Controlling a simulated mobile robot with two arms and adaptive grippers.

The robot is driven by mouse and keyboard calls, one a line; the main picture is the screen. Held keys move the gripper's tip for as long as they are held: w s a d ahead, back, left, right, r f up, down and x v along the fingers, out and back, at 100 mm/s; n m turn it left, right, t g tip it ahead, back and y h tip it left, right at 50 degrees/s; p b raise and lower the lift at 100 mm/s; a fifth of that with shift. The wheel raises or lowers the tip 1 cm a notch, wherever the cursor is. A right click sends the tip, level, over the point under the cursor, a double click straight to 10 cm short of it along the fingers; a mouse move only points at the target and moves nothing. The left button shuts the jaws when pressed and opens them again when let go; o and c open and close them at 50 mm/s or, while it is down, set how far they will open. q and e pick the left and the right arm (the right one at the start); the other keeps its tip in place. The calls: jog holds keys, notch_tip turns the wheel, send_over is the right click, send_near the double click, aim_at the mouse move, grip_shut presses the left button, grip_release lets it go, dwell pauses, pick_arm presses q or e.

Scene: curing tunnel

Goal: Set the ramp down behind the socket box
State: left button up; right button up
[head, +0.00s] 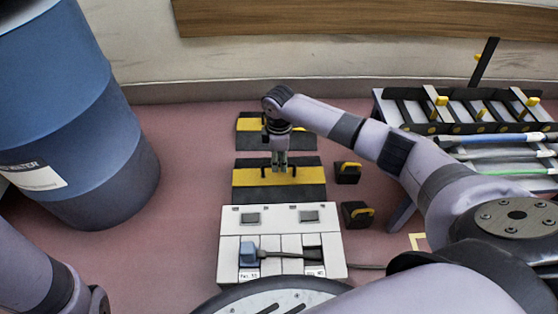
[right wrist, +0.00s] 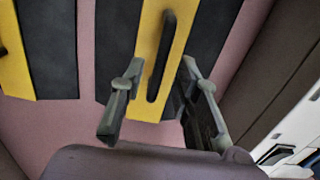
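The near ramp (head: 250,194), black with a yellow stripe and a dark bar handle, lies on the floor just behind the socket box (head: 231,221). The socket box is white, with two small windows on top; a blue plug (head: 249,254) with a dark cable lies on it. My right gripper (head: 280,168) is over the near ramp. In the right wrist view its fingers (right wrist: 162,72) are spread on either side of the handle, apart from it. The near ramp's yellow stripe (right wrist: 181,50) shows between them. My left gripper is out of view.
A second black and yellow ramp (head: 248,140) lies farther back. Two black blocks with yellow handles (head: 348,174) (head: 357,215) stand to the right. A rack (head: 455,128) with cables is at far right, a blue drum (head: 75,110) at left. Floor between drum and ramps is clear.

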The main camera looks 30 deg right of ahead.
notch_tip(320, 180, up, 9)
jog(key=p, duration=0.5)
